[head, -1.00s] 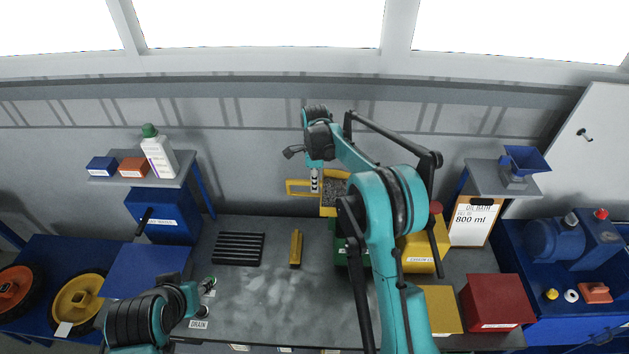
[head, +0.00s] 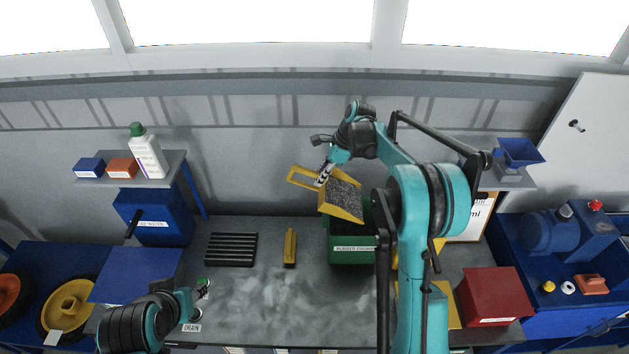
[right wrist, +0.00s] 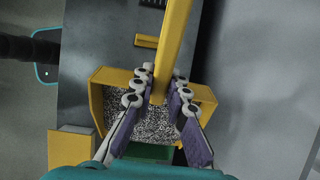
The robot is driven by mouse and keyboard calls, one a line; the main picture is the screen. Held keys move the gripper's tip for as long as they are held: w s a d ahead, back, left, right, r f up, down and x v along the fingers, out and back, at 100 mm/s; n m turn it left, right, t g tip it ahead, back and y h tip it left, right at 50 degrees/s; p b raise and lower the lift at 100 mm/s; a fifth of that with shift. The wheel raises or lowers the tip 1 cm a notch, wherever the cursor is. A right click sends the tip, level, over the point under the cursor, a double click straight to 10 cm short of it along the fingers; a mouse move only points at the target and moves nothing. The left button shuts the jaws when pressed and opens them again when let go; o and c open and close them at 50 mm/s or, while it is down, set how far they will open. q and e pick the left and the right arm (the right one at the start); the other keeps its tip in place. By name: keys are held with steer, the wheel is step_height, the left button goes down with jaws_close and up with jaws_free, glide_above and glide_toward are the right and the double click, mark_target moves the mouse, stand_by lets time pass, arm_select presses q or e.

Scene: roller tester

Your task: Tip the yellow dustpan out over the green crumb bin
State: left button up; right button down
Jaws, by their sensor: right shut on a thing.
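The yellow dustpan (head: 341,198) is held in the air above the green crumb bin (head: 352,256), tilted with its right end lower. Grey crumbs (head: 340,195) lie in its pan, and they also show in the right wrist view (right wrist: 155,125). My right gripper (head: 323,176) is shut on the dustpan's handle; in the right wrist view its fingers (right wrist: 157,95) lie on both sides of the yellow bar. The green bin is partly hidden by the pan and my right arm. My left gripper (head: 204,288) is low at the left over the bench; its jaw state is unclear.
A black slotted rack (head: 231,250) and a yellow bar-shaped thing (head: 290,248) lie on the grey bench (head: 265,300). A red box (head: 494,298) stands at the right. A shelf with a white bottle (head: 148,156) is at the left. The middle front of the bench is clear.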

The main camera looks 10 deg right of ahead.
steer(key=shift+s+d+r+y+b, duration=0.15)
steer(key=shift+d+r+y, duration=0.3)
steer(key=shift+d, duration=0.1)
steer(key=shift+s+d+r+y+b, duration=0.15)
steer(key=shift+d+r+y, duration=0.15)
steer(key=shift+d+y, duration=0.2)
steer(key=s+d+r+t+y+b, duration=0.1)
steer(key=d+r+y+b, duration=0.1)
steer(key=d+y, duration=0.1)
steer(key=s+d+r+t+y+b, duration=0.1)
steer(key=d+r+y+b, duration=0.1)
steer(key=d, duration=0.3)
steer(key=shift+s+d+r+y+b, duration=0.15)
steer(key=shift+s+d+y+b, duration=0.15)
steer(key=shift+y, duration=0.15)
steer(key=shift+w+a, duration=0.1)
